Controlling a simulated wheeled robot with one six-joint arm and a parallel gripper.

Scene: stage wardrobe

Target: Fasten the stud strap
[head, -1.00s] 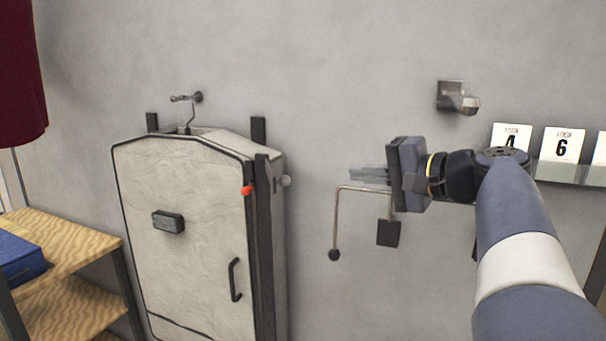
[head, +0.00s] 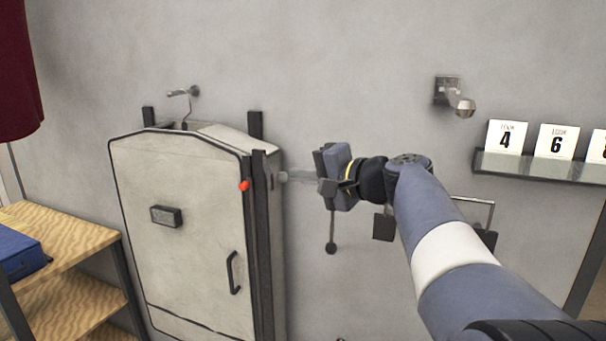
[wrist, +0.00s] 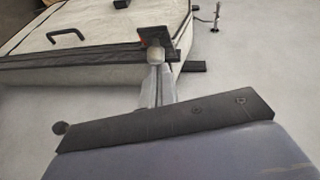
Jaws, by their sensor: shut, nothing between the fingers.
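A cream garment bag (head: 190,235) with black edging hangs on the wall at left in the head view. It also shows at the upper left of the wrist view (wrist: 90,35). A red knob (head: 244,185) sits near its upper right edge, beside a dark vertical strip (head: 263,215). A pale round stud (wrist: 155,58) is in front of a dark flat tab (wrist: 157,36) at the bag's side. Which dark piece is the strap I cannot tell. My gripper (head: 289,177) is shut and empty, its fingertips at the stud; whether they touch it is unclear.
A wooden shelf unit (head: 65,235) with a blue box (head: 18,253) stands at left. A metal wall hook (head: 455,98) and a ledge (head: 535,167) with number cards are at right.

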